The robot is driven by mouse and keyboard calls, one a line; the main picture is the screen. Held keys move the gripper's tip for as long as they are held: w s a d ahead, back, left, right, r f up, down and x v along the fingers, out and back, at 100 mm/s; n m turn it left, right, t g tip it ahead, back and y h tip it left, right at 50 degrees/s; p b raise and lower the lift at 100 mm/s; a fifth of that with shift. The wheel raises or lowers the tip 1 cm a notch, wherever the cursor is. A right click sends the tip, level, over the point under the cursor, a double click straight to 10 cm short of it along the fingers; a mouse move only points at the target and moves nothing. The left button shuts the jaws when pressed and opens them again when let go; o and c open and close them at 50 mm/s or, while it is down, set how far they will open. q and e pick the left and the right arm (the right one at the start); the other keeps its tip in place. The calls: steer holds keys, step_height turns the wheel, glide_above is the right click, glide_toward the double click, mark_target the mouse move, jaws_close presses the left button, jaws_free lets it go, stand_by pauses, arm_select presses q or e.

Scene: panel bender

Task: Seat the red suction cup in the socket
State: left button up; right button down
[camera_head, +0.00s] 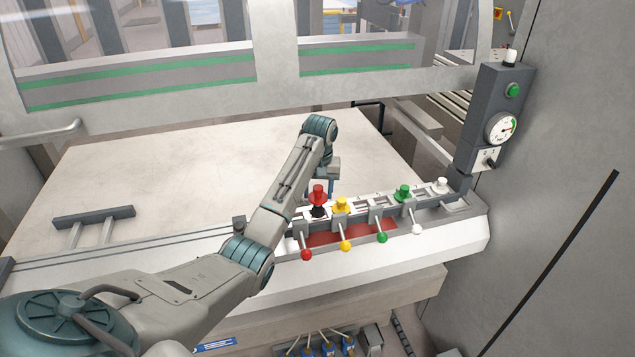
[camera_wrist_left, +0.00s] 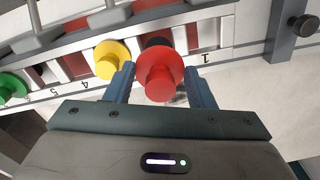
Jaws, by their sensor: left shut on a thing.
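The red suction cup (camera_head: 318,192) is at the left end of the row of cups on the white rail, above the red-knobbed lever. In the left wrist view the red cup (camera_wrist_left: 160,78) lies between the two blue fingers of my left gripper (camera_wrist_left: 161,88), which is shut on it. A black part (camera_wrist_left: 157,42) shows just beyond the cup, near the printed number 1. The socket under the cup is hidden, and I cannot tell whether the cup touches it. In the head view my left gripper (camera_head: 327,188) is partly hidden by its own arm. My right gripper is not in view.
Yellow (camera_head: 341,205), green (camera_head: 403,192) and white (camera_head: 440,185) cups stand along the rail to the right. Levers with red (camera_head: 306,254), yellow, green and white knobs stick out in front. A gauge post (camera_head: 492,125) stands at the right. The pale table (camera_head: 180,175) behind is mostly clear.

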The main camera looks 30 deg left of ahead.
mark_target(319, 199)
arm_select(q)
steer(key=shift+s+d+f, duration=0.1)
steer(key=shift+d+f, duration=0.05)
steer(key=shift+f, duration=0.45)
steer(key=shift+s+d+f, duration=0.1)
steer(key=shift+d+f, duration=0.05)
steer(key=shift+f, duration=0.45)
steer(key=shift+w+a+f, duration=0.1)
steer(key=shift+f, duration=1)
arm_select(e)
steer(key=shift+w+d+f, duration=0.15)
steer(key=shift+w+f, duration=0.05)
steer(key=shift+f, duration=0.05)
arm_select(q)
steer(key=o, duration=1.2)
steer(key=shift+o, duration=0.2)
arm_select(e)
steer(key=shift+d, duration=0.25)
